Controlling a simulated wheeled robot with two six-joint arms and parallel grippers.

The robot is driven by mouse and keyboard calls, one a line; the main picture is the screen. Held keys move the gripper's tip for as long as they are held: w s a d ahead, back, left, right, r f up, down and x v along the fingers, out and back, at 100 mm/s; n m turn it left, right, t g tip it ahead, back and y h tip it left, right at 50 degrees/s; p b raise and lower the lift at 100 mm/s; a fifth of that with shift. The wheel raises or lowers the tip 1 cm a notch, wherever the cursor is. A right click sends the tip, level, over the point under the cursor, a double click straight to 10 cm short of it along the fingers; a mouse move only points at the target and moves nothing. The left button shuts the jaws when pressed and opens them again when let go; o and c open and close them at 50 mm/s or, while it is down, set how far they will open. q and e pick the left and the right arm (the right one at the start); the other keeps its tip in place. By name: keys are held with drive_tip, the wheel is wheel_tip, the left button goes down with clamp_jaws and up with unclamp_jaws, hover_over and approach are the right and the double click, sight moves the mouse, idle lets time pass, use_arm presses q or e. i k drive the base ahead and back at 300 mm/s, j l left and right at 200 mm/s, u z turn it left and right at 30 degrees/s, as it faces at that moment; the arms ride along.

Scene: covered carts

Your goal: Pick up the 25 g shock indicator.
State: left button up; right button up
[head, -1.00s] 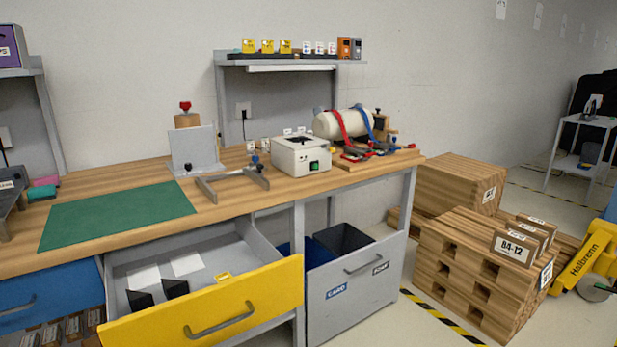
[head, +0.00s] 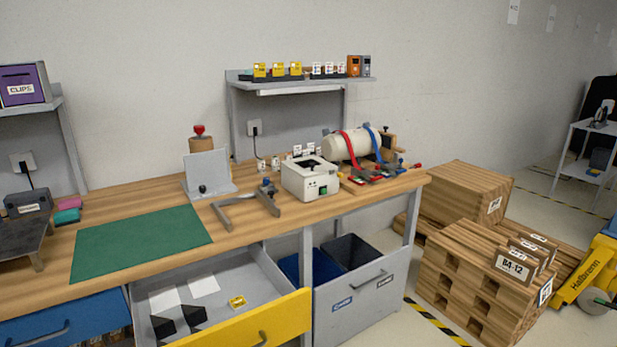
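On the back shelf stand several yellow boxes (head: 277,70), several small white pieces (head: 328,69), an orange box (head: 353,66) and a grey box (head: 367,66). Their print is too small to read, so I cannot tell which, if any, is the 25 g shock indicator. A small yellow piece (head: 237,302) lies in the open drawer (head: 222,318); its marking is also unreadable. Neither gripper is in view.
The wooden bench (head: 45,259) carries a green mat (head: 140,243), a grey clamp frame (head: 247,202), a white device (head: 310,178) and a strapped white cylinder (head: 352,146). The yellow-fronted drawer juts out in front. A wooden crate stack (head: 462,281) stands right of the bench.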

sight(238, 303)
drive_tip(key=i+j, duration=0.35)
drive_tip(key=i, duration=0.15)
drive_tip(key=i+j+u, duration=0.15)
drive_tip(key=i+j, duration=0.2)
drive_tip(key=i, duration=0.15)
